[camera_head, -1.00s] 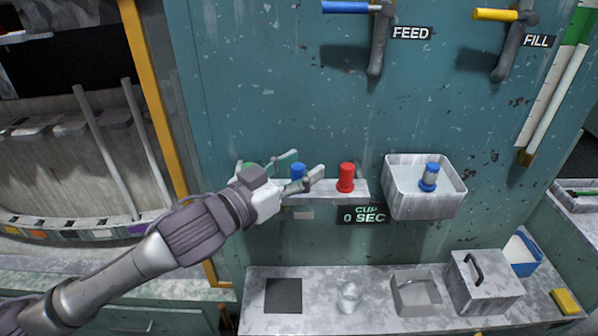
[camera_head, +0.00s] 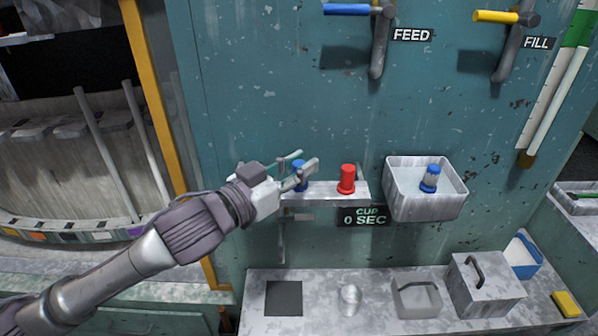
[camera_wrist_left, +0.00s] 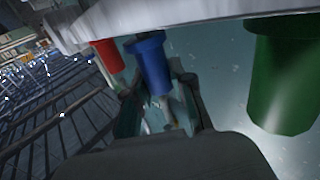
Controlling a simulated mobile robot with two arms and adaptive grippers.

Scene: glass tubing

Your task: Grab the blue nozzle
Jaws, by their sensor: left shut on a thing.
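The blue nozzle (camera_head: 300,174) stands on a narrow grey shelf (camera_head: 325,191) on the teal wall panel. My left gripper (camera_head: 299,172) reaches in from the left and is shut on the blue nozzle, one finger on each side of it. The left wrist view shows the blue nozzle (camera_wrist_left: 151,66) between the fingers, its base still at the shelf. A red nozzle (camera_head: 346,179) stands just right of it. A green nozzle (camera_wrist_left: 283,80) shows in the left wrist view only; the arm hides it in the head view. My right gripper is not in view.
A grey wall bin (camera_head: 403,205) holds a blue-and-grey piece (camera_head: 430,179). FEED (camera_head: 378,45) and FILL (camera_head: 508,48) levers are above. A counter below carries a glass (camera_head: 350,298) and metal boxes (camera_head: 483,283). The wall between shelf and levers is clear.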

